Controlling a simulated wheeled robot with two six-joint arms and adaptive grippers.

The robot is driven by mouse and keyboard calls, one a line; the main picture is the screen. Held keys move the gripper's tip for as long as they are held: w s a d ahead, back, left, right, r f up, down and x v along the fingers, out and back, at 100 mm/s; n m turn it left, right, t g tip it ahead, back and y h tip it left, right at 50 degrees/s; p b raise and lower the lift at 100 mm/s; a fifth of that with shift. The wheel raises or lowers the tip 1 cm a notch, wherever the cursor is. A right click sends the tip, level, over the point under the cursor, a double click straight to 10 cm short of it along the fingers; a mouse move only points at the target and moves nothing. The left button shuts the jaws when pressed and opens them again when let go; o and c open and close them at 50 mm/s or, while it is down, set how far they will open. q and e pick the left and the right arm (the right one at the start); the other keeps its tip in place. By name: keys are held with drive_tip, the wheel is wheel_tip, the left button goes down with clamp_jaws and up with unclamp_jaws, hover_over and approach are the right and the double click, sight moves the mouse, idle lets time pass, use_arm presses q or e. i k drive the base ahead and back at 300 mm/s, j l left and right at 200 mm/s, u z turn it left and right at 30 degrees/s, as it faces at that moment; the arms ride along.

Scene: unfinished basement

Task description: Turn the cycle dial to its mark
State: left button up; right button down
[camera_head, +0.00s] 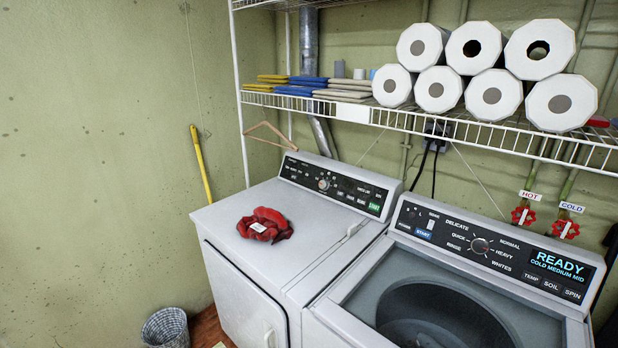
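The cycle dial (480,245) is a round silver knob in the middle of the washer's black control panel (440,226). Printed words ring it: delicate, quick, rinse, normal, heavy and whites. I cannot tell which word its pointer faces. The panel's display (560,265) reads "READY COLD MEDIUM MID". The washer (360,296) stands at the right with its round drum opening showing. Neither of my grippers is in view, and nothing touches the dial.
A dryer (270,205) with its own knob (323,184) stands left of the washer, a red cloth (265,225) on top. A wire shelf (480,130) with several paper rolls (540,48) hangs above the panels. Red hot and cold valves (524,216) are at the right.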

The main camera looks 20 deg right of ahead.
sight(479, 245)
drive_tip(key=z, duration=1.7)
drive_tip(key=j, duration=0.1)
